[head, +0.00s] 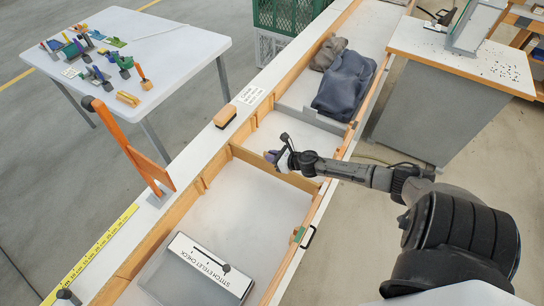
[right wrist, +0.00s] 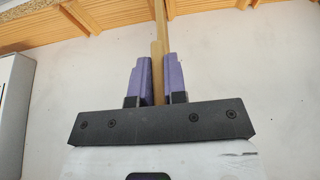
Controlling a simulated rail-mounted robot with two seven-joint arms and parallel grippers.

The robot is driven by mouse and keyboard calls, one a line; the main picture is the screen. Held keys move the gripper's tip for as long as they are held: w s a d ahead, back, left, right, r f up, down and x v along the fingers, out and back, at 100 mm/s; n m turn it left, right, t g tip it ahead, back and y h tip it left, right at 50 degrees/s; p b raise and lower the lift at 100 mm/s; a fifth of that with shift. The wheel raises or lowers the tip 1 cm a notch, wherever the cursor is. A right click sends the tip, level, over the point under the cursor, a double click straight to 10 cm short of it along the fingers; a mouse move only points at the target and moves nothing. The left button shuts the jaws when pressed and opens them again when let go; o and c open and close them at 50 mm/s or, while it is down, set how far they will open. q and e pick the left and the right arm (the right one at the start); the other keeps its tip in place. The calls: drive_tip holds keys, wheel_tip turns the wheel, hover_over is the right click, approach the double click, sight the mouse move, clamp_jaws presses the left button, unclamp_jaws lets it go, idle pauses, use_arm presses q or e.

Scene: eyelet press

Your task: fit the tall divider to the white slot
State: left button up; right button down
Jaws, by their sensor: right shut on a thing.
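A wooden divider (head: 295,179) stands across the long white-floored trough, between its two wooden side rails. My right gripper (head: 272,156) is over the top edge of this divider. In the right wrist view the purple finger pads (right wrist: 160,82) are shut on the divider (right wrist: 157,62), which shows edge-on as a thin strip running toward the notched wooden rail (right wrist: 100,20). I cannot tell whether its ends sit fully in slots. A green mark (head: 298,235) is on the near rail; I cannot make out a white slot mark. My left gripper is not in view.
A box labelled "STITCH EYELET CHECK" (head: 210,265) lies in the near compartment. Dark cloth bundles (head: 345,82) lie in the far one. An orange upright (head: 135,150) and a brown block (head: 225,116) stand on the left ledge. The compartment floor (head: 235,210) before the divider is clear.

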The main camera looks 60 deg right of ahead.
drive_tip(key=shift+f+b, duration=1)
drive_tip(key=shift+f, duration=0.15)
drive_tip(key=c, duration=1.1)
unclamp_jaws()
drive_tip(key=shift+r, duration=0.1)
drive_tip(key=shift+r+p, duration=2.4)
drive_tip(key=shift+r, duration=0.05)
